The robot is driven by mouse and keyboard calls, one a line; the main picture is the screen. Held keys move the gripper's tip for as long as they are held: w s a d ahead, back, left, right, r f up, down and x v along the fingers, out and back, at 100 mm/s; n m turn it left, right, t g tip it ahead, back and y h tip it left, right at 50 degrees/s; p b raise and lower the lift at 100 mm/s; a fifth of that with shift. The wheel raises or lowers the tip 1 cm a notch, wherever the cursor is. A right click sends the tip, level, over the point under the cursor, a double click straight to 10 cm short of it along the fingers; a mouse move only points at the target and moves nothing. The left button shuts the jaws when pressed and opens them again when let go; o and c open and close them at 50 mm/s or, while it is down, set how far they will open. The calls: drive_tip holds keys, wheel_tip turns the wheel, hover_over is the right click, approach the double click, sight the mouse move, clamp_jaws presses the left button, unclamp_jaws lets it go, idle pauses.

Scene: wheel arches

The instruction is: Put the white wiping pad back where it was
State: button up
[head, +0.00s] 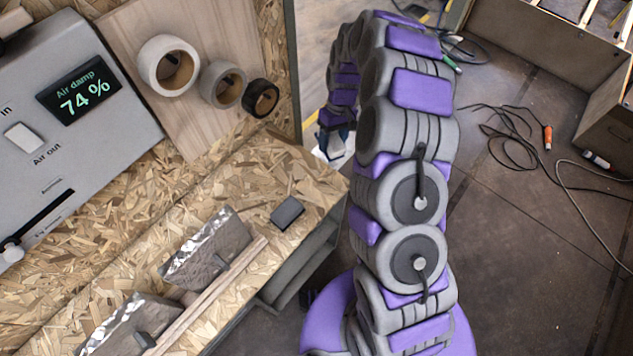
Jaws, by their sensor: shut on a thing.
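The gripper is shut on a white thing, which looks like the white wiping pad (322,153). Much of the pad and the fingertips are hidden or too small to make out.
The chipboard bench (312,172) holds a dark grey block (287,212) and foil-like sheets (208,248) by a wooden strip. Tape rolls (168,66) hang on a board beside a grey panel reading "Air damp 74 %" (78,90). Cables (510,130) lie on the floor at right.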

sight(320, 186)
drive_tip(key=shift+s+a+f+n+h, duration=0.45)
drive_tip(key=shift+s+a+n+h, duration=0.05)
drive_tip(key=shift+s+h, duration=0.1)
drive_tip(key=shift+s+a+f+n+h, duration=0.45)
drive_tip(key=shift+s+a+h, duration=0.1)
drive_tip(key=shift+s+a, duration=0.1)
drive_tip(key=shift+s+a+f+n+h, duration=0.3)
drive_tip(key=shift+s+a+n+h, duration=0.2)
drive_tip(key=shift+s+a+h, duration=0.15)
drive_tip(key=shift+s+a+f+n+h, duration=0.45)
drive_tip(key=shift+s+a+h, duration=0.1)
drive_tip(key=shift+a, duration=0.15)
wheel_tip(320, 186, down, 10)
drive_tip(key=shift+b, duration=0.4)
drive_tip(key=o, duration=0.9)
drive_tip(key=shift+r, duration=0.1)
drive_tip(key=shift+o, duration=0.2)
drive_tip(key=p+v, duration=0.1)
drive_tip(key=v, duration=1.1)
drive_tip(key=shift+w+p, duration=0.15)
drive_tip(key=shift+p, duration=0.15)
drive_tip(key=shift+d, duration=0.1)
